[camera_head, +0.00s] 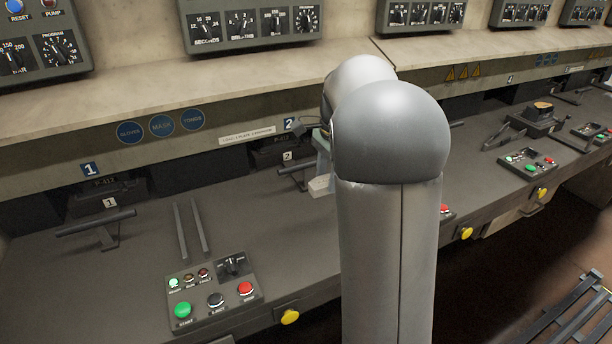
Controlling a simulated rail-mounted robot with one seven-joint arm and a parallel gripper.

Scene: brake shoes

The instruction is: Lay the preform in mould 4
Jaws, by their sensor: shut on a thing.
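My gripper (322,165) shows only in part at the left edge of my arm, above the bench near station 2. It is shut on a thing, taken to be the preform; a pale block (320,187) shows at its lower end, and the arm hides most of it. A small plate that seems to read 4 (510,79) is on the back wall at the right. Below it is a dark block with a brown round top (543,107), seemingly at mould 4; its cavity cannot be made out. My gripper is well to the left of it.
Button panels (212,291) line the bench front. Tongs-like dark tools (505,138) lie left of the brown-topped block. A shelf with dial boxes (250,22) overhangs the bench. A slatted rack (575,318) is at lower right.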

